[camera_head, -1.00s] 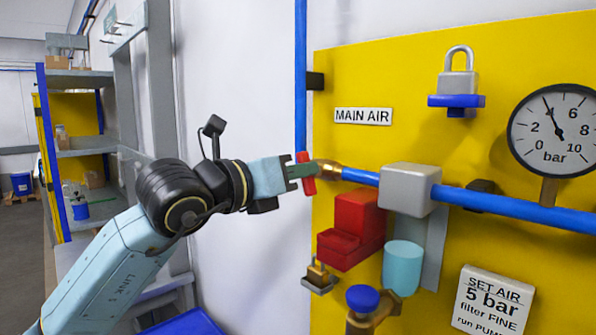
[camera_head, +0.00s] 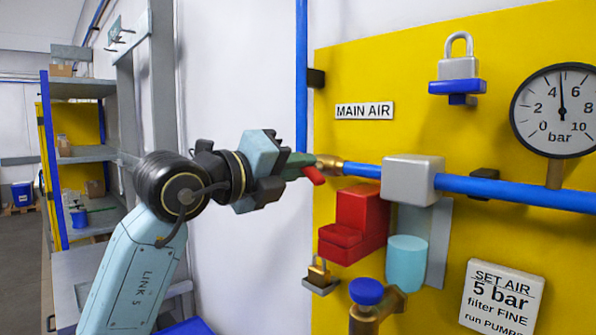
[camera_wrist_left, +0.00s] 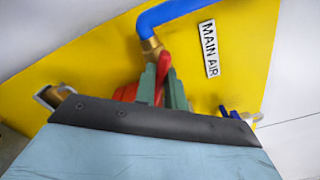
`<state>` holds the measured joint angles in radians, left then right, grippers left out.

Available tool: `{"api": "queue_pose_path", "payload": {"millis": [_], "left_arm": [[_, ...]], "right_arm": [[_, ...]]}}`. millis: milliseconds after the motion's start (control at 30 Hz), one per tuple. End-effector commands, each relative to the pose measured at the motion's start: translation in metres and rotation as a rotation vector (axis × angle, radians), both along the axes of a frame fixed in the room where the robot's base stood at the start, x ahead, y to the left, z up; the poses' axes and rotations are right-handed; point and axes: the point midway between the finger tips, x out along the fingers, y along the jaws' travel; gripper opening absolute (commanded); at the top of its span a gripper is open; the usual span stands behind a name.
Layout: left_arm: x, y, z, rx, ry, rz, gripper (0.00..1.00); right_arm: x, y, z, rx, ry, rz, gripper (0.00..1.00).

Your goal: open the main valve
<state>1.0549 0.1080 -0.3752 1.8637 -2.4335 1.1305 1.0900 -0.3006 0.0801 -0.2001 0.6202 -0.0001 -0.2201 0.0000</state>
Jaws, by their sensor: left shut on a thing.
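The main valve is a brass fitting (camera_head: 330,164) with a red handle (camera_head: 314,174), on the blue pipe below the MAIN AIR label (camera_head: 364,111). My left gripper (camera_head: 306,167) is shut on the red handle. In the left wrist view the handle (camera_wrist_left: 164,80) stands between the two green fingers of the gripper (camera_wrist_left: 162,88). In the head view the handle is tilted, its visible end pointing down and to the right, partly hidden by the fingers. The gauge (camera_head: 559,110) needle points nearly straight up, between 4 and 6. My right gripper is not in view.
Shelves (camera_head: 85,155) stand at left.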

Motion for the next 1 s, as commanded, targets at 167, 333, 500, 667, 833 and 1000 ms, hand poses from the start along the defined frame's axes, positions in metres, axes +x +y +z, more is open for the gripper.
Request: {"api": "queue_pose_path", "payload": {"millis": [167,333,500,667,833,1000], "left_arm": [[0.001,0.0,0.0,-0.12,0.119,0.001,0.0],[0.001,0.001,0.0,-0.225,0.225,0.0,0.0],[0.001,0.001,-0.001,-0.313,0.312,0.002,0.0],[0.001,0.001,-0.001,-0.374,0.374,0.001,0.0],[0.001,0.001,-0.002,-0.416,0.415,0.002,0.0],[0.001,0.001,-0.003,-0.435,0.434,0.002,0.0]], "right_arm": [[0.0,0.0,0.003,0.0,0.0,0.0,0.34],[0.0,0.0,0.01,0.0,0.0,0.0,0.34],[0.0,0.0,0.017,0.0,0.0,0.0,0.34],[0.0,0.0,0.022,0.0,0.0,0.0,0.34],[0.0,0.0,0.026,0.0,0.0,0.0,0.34],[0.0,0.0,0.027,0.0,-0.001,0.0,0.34]]}}
